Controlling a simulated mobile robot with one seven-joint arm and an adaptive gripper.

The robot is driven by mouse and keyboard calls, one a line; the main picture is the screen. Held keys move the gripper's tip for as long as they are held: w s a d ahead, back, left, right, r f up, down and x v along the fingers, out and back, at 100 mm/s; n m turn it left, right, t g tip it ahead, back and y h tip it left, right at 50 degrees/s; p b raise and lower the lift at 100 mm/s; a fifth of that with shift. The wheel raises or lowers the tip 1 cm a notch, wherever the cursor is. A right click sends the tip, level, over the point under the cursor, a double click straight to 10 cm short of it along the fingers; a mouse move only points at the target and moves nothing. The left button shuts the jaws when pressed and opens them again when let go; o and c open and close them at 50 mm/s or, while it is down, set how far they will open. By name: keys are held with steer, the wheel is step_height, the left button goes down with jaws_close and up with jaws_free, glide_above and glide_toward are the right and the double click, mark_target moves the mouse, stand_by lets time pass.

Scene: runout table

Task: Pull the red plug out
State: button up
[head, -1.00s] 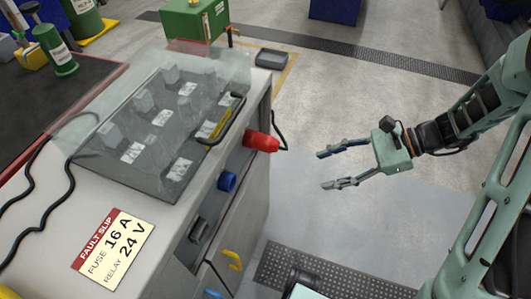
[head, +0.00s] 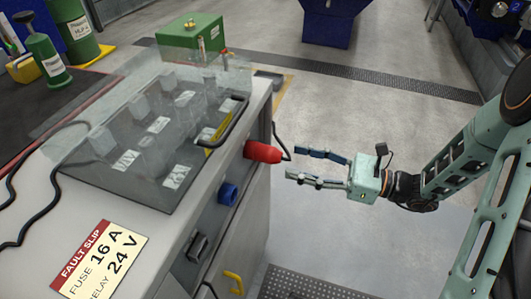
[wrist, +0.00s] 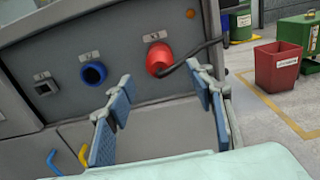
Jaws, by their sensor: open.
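The red plug (head: 263,152) sticks out of the side panel of the grey cabinet, with a black cable bending away from its outer end. In the wrist view the red plug (wrist: 160,59) sits in the panel's upper right, beyond and between my fingers. My gripper (head: 296,163) is open and empty, with its fingers pointing left at the plug and their tips a short gap from it. In the wrist view my gripper (wrist: 158,90) shows both blue-padded fingers spread wide. The plug's inner end is hidden in the panel.
A blue round socket (head: 228,194) and a black square socket (wrist: 45,88) sit along the same panel. A clear cover with a black handle (head: 229,121) lies on the cabinet top. A yellow handle (head: 234,283) is lower down. Floor to the right is clear.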

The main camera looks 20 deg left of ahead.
mark_target(271, 155)
steer(key=shift+s+a, duration=0.25)
steer(key=shift+a, duration=1.65)
steer(key=shift+s+a, duration=0.2)
steer(key=shift+a, duration=1.7)
steer(key=shift+p, duration=0.4)
steer(key=shift+c, duration=0.6)
jaws_close()
steer(key=shift+d, duration=0.15)
steer(key=shift+w+d+p, duration=0.2)
steer(key=shift+d, duration=1.25)
steer(key=shift+w+d+p, duration=0.15)
steer(key=shift+d+p, duration=0.05)
steer(key=shift+d, duration=1.2)
steer(key=shift+r, duration=0.1)
